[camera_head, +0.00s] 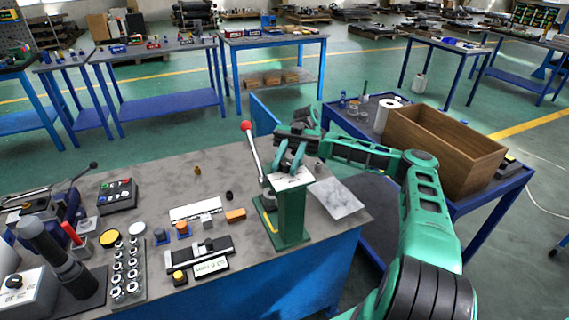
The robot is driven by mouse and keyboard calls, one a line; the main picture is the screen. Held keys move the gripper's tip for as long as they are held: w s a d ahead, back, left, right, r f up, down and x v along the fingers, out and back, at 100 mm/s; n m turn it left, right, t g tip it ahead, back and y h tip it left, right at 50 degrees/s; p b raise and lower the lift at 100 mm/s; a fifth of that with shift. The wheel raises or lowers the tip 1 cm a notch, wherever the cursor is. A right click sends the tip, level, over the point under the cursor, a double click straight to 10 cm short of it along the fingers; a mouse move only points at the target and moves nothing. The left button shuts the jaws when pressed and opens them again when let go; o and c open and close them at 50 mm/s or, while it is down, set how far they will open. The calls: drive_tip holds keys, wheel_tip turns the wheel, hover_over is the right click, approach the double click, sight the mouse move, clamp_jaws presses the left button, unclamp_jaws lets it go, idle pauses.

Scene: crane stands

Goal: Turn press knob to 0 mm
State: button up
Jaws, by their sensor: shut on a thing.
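The press (291,216) is a green stand near the right end of the grey workbench, with a pale plate on its top face. A lever with a red ball end (247,126) leans up at its left side. My gripper (290,168) points down at the top of the press, its fingers reaching to just above the pale plate. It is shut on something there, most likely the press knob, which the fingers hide. The knob's setting and any scale marks are too small to read.
The workbench (140,222) holds a button box (118,194), a tray of sockets (127,270), a black slide fixture (202,262) and an orange block (235,215) left of the press. A wooden crate (440,145) stands on the blue cart to the right, near my arm.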

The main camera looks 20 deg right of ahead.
drive_tip(key=shift+s+f+n+g+h, duration=0.15)
drive_tip(key=shift+n+g+h, duration=1.05)
drive_tip(key=shift+n+h, duration=0.7)
drive_tip(key=o, duration=1)
drive_tip(key=shift+o, duration=0.2)
drive_tip(key=shift+a, duration=0.1)
